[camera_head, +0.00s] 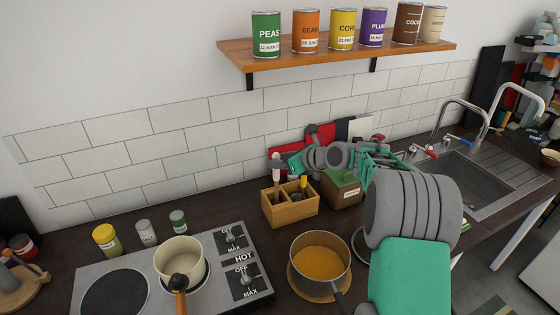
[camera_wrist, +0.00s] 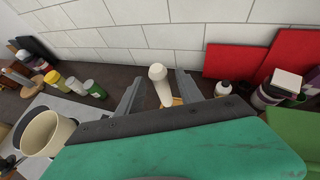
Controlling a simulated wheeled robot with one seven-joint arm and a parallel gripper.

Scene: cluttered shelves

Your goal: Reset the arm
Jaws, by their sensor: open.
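My arm, grey and green, reaches in from the lower right of the head view and stretches left over the counter. My gripper (camera_head: 281,164) is at its far end, above the wooden utensil box (camera_head: 291,214). In the wrist view, my gripper (camera_wrist: 160,85) is open, with its two grey fingers apart. A pale utensil handle (camera_wrist: 158,73) shows between the fingers in that view; I cannot tell whether they touch it. The handle also shows upright at the box's left compartment in the head view (camera_head: 276,174). Nothing is visibly gripped.
A stove (camera_head: 223,294) bears a cream pot (camera_head: 180,262). A pan with orange contents (camera_head: 320,268) stands right of it. Small jars (camera_head: 146,232) line the back. A shelf (camera_head: 340,56) with several cans hangs above. A sink (camera_head: 462,180) is at right. Red boards (camera_wrist: 232,61) lean on the wall.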

